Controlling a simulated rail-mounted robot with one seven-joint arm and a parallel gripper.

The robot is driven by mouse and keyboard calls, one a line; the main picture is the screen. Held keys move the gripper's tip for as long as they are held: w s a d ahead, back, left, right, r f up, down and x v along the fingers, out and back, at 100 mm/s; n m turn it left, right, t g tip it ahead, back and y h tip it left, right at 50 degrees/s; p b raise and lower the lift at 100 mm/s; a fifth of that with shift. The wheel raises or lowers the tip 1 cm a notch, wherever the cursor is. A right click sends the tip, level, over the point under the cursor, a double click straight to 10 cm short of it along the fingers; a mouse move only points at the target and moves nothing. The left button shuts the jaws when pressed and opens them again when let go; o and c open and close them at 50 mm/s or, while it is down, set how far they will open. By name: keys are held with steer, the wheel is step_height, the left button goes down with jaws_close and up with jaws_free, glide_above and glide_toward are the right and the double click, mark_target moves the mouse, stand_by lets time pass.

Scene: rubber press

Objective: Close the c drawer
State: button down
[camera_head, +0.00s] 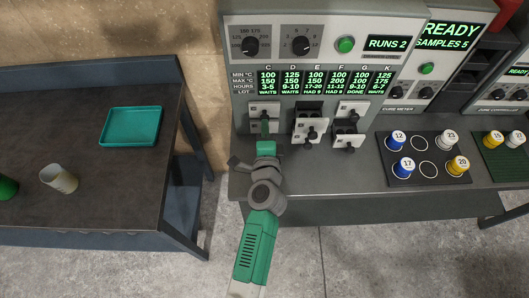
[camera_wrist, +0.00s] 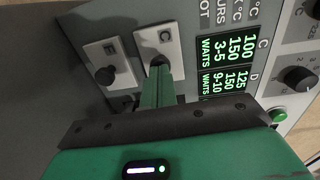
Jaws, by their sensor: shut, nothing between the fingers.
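The C drawer (camera_head: 262,107) is a white front with a dark knob at the top left of the press's drawer group. In the wrist view its front (camera_wrist: 166,40) carries the letter C and appears flush, or nearly flush, with the grey panel. My gripper (camera_head: 265,127) is in front of this drawer column. In the wrist view the green fingers (camera_wrist: 160,72) are shut with nothing between them. Their tips are at the C drawer's knob and partly hide it; I cannot tell whether they touch.
Another white drawer front (camera_wrist: 104,62) with a dark knob sits beside the C drawer. To the right, drawers (camera_head: 307,136) and (camera_head: 347,141) stick out. A dark rack (camera_head: 424,181) with sample cups is on the right bench. A teal tray (camera_head: 132,126) is on the left table.

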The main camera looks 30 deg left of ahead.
steer(key=v, duration=1.4)
steer(key=shift+w+r, duration=0.1)
steer(key=shift+r, duration=0.05)
steer(key=w+d+r+n+t, duration=0.2)
steer(key=w+d+r+n, duration=0.15)
steer(key=r, duration=0.85)
steer(key=w+d+r+n+t, duration=0.2)
steer(key=r+n, duration=0.3)
steer(key=r, duration=0.8)
steer(key=s+d+r+n+t+h, duration=0.1)
steer(key=s+d+r+t+h, duration=0.2)
steer(key=r, duration=0.6)
steer(key=s+d+r+n+t+h, duration=0.1)
steer(key=s+d+r+t+h, duration=0.15)
steer(key=s+d+r, duration=0.4)
steer(key=s+d+r+n+t+h, duration=0.15)
steer(key=r+h, duration=0.25)
steer(key=r, duration=0.6)
step_height(320, 180, up, 22)
steer(key=p, duration=2.2)
steer(key=shift+w+d+r+m, duration=0.2)
steer(key=shift+w+d+m, duration=0.2)
steer(key=shift+w+d, duration=0.05)
